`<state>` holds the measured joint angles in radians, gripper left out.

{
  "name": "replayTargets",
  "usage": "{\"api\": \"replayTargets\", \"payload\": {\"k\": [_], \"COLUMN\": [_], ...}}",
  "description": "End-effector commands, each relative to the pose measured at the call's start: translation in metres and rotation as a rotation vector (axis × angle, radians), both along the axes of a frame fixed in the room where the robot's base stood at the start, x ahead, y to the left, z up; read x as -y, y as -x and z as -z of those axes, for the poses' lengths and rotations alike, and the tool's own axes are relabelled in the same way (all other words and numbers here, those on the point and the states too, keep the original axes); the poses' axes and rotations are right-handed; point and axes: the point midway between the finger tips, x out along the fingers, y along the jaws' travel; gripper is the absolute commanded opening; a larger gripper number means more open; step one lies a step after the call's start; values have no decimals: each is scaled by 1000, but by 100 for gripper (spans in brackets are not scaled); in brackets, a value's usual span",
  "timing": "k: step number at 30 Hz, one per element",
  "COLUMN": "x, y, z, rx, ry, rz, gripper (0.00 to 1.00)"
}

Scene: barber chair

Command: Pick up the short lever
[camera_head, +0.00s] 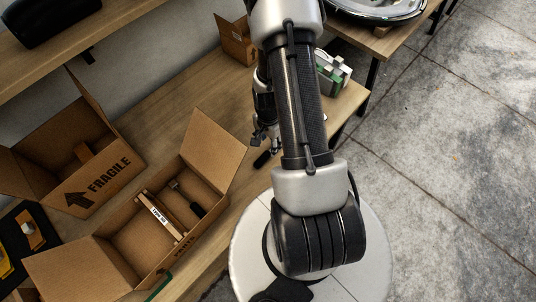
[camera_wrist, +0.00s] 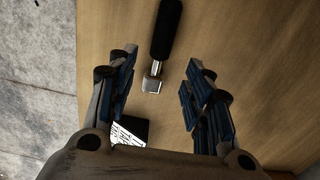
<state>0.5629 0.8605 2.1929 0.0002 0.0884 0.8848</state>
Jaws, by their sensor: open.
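A short lever with a black grip and a bright metal end (camera_wrist: 153,84) lies on the wooden table in the wrist view. Its black grip (camera_head: 263,159) shows in the head view, just below my gripper (camera_head: 266,136). In the wrist view my gripper (camera_wrist: 160,66) is open, with blue-padded fingers on either side of the lever. The lever lies between them and no finger appears to touch it. My arm hides part of the table in the head view.
An open cardboard box (camera_head: 113,232) holding tools stands left of the lever, beside a box marked FRAGILE (camera_head: 95,180). A green and grey object (camera_head: 333,75) sits behind my arm. A black item with a white label (camera_wrist: 130,131) lies near my gripper. The table edge is close.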

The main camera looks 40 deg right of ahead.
Motion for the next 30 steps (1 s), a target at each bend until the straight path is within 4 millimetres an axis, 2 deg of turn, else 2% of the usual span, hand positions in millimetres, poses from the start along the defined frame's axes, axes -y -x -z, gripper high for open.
{"api": "replayTargets", "payload": {"k": [7,15,23,30], "x": [-2,-4,-3,-3], "y": [1,2,2,2], "z": [16,55,55,55], "rx": [-2,0,1,1], "ry": [-1,-1,0,0], "rz": [-1,0,-1,-1], "gripper": [46,46,46,30]}}
